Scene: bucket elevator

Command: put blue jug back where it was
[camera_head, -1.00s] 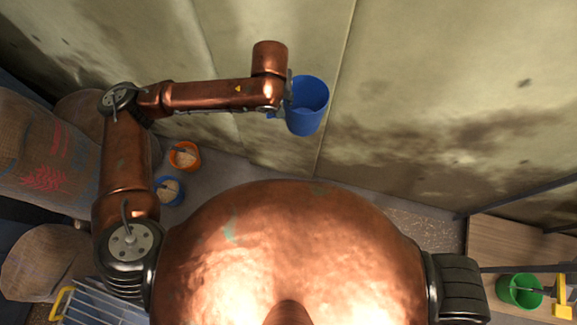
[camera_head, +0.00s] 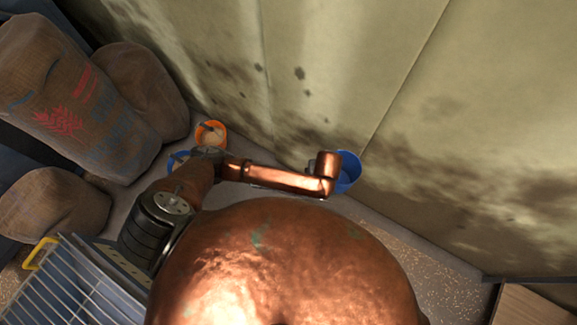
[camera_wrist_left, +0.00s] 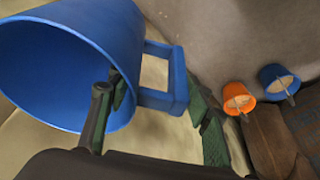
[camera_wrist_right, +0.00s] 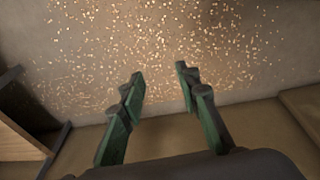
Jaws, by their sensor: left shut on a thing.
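The blue jug (camera_head: 349,172) shows beyond the end of my left arm in the head view, partly hidden by the wrist. In the left wrist view the jug (camera_wrist_left: 50,60) is large and tilted, with its open mouth and square handle (camera_wrist_left: 178,78) in sight. My left gripper (camera_wrist_left: 160,98) is shut on the jug at its handle side, one finger overlapping the mouth and the other beyond the handle. The exact contact is hard to see. My right gripper (camera_wrist_right: 160,85) is open and empty above the floor.
An orange bucket (camera_head: 211,133) and a second blue bucket (camera_head: 178,162) stand on the floor near burlap sacks (camera_head: 75,95). A stained wall (camera_head: 400,90) rises behind the jug. A metal rack (camera_head: 75,285) is at lower left. Grain (camera_wrist_right: 160,40) is scattered on the floor.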

